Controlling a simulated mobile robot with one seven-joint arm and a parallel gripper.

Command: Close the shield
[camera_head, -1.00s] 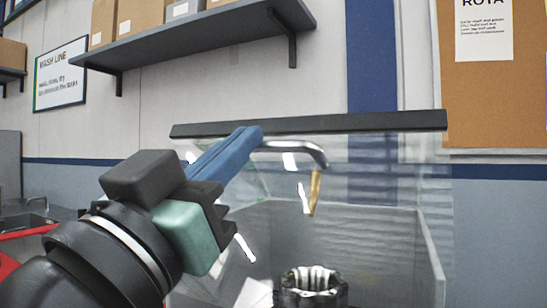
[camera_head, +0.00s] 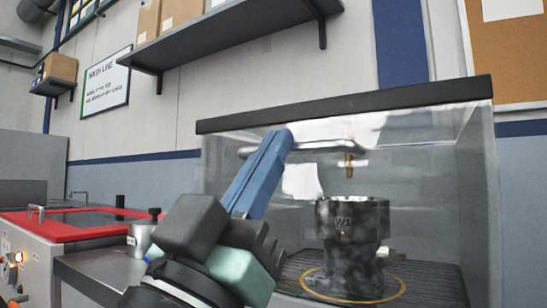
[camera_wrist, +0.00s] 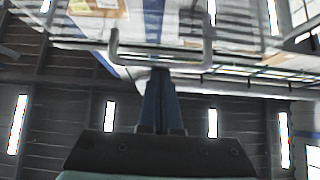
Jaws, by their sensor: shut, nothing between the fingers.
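The shield is a clear panel under a long black top bar (camera_head: 345,104), in front of a grey wash bay. I cannot make out its lower edge. A grey bent bar handle (camera_head: 315,146) crosses the panel near the top; it also shows as a U shape in the wrist view (camera_wrist: 160,62). My gripper (camera_head: 284,136) is shut and empty, its blue fingers tilted up with their tips at the handle's left part. In the wrist view my fingertips (camera_wrist: 159,72) reach the handle's middle; contact is unclear.
A dark mottled housing marked W1 (camera_head: 350,240) stands upright inside the bay, within a yellow ring on a grated floor. A brass nozzle (camera_head: 349,166) hangs above it. A red-topped machine (camera_head: 65,228) stands left. A shelf with boxes (camera_head: 235,38) is above.

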